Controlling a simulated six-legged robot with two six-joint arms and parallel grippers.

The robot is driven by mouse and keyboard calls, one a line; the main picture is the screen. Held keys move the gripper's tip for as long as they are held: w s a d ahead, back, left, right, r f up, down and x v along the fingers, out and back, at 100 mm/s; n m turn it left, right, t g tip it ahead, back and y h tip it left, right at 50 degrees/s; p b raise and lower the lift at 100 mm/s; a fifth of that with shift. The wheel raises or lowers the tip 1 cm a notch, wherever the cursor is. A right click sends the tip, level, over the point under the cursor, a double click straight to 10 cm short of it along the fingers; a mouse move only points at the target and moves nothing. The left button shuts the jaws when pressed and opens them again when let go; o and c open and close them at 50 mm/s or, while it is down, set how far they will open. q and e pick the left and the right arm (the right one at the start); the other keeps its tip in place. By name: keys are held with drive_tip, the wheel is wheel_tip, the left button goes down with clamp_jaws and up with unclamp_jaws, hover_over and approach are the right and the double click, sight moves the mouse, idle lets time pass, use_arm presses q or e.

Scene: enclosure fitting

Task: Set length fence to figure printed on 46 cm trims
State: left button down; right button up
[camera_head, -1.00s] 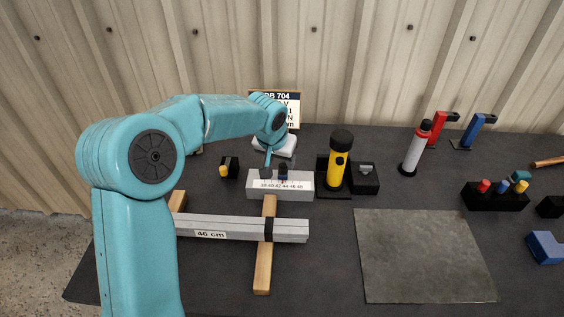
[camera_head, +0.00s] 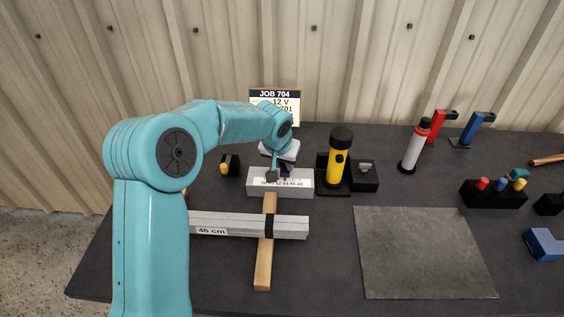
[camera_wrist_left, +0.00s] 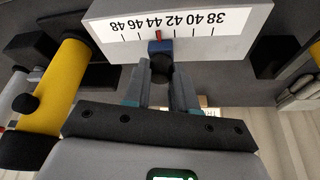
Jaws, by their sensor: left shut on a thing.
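The length fence is a light grey block with a printed scale (camera_head: 265,189), running 38 to 48. In the left wrist view the scale (camera_wrist_left: 165,25) appears upside down, with a red pointer (camera_wrist_left: 158,35) near the 44 mark. A small blue slider (camera_wrist_left: 160,47) with a dark knob (camera_wrist_left: 161,66) carries the pointer. My left gripper (camera_wrist_left: 160,72) is shut on that knob. Grey trims (camera_head: 275,225) with a "46 cm" label (camera_head: 211,231) lie in front. My right gripper is not in view.
A yellow torch (camera_head: 338,165) stands just right of the fence; it also shows in the left wrist view (camera_wrist_left: 58,85). A job card (camera_head: 275,97) stands behind. A wooden bearer (camera_head: 265,262) lies under the trims. A bare grey mat (camera_head: 425,250) is at the right front.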

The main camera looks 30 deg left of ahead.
use_arm(q)
drive_tip(key=shift+w+d+b, duration=0.3)
drive_tip(key=shift+w+d, duration=0.4)
drive_tip(key=shift+d, duration=0.35)
drive_tip(key=c, duration=0.9)
unclamp_jaws()
drive_tip(key=shift+a, duration=0.15)
drive_tip(key=v, duration=1.6)
drive_tip(key=shift+s+b, duration=0.2)
drive_tip(key=shift+b, duration=0.2)
drive_tip(key=shift+d, duration=0.2)
